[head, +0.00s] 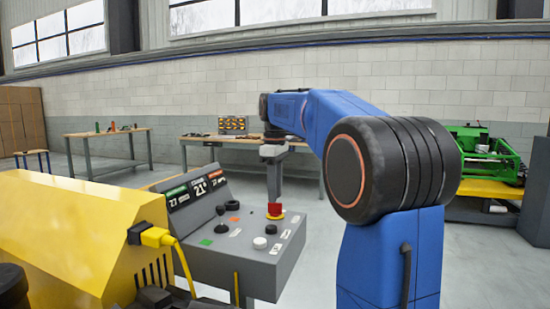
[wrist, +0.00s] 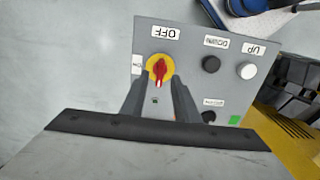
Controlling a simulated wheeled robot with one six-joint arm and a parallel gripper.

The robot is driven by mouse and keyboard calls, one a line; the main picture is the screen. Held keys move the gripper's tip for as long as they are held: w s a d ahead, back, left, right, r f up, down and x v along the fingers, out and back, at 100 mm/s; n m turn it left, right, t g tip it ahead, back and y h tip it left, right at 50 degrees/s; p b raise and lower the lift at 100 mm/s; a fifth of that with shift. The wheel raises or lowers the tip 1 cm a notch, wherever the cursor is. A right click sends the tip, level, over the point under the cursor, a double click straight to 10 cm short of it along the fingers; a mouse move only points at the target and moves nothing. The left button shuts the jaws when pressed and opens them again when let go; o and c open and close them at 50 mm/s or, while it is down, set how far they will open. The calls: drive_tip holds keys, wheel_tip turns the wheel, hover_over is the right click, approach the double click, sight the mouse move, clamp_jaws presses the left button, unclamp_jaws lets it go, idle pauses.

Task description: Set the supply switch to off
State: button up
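The supply switch (wrist: 160,70) is a red rotary handle on a round yellow plate. It stands on the sloped grey console, and the head view shows it too (head: 275,210). In the wrist view an OFF label (wrist: 165,32) lies above it and a small ON label (wrist: 137,65) to its left. The handle lies roughly along the line towards OFF; I cannot tell which end is its pointer. My gripper (wrist: 164,80) points down at the switch, fingers apart, tips close to the handle's two sides. I cannot tell whether they touch it.
The console (head: 230,262) also carries black and white buttons, a green square and a display. A yellow housing (head: 70,235) with a yellow plug and cable (head: 158,237) stands to its left. Workbenches (head: 105,133) and a green machine (head: 480,150) are farther back.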

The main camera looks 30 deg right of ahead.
wheel_tip(320, 180, up, 15)
drive_tip(key=shift+f, duration=0.2)
idle(0.6)
